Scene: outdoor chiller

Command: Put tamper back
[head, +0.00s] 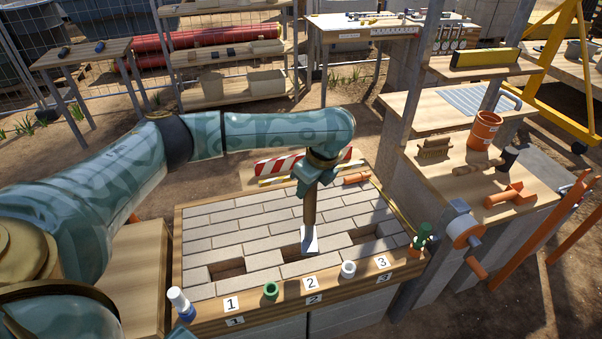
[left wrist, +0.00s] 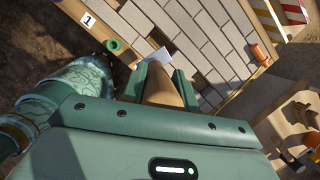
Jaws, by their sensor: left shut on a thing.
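The tamper (head: 309,212) has a brown wooden handle and a flat pale grey foot. My left gripper (head: 314,178) is shut on its handle and holds it nearly upright, foot down, over the paver bed (head: 240,233). The foot is by the middle gap; I cannot tell whether it touches the bed. In the left wrist view the handle (left wrist: 163,88) is between the fingers of my left gripper (left wrist: 160,85), with the pale foot beyond it.
A white-capped bottle (head: 179,303), a green ring (head: 270,290), a white ring (head: 347,268) and a green-topped pot (head: 421,238) stand along the front rim. An orange tube (head: 356,177) lies at the back. A bench (head: 425,175) at right holds a brush (head: 434,147) and an orange bucket (head: 483,130).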

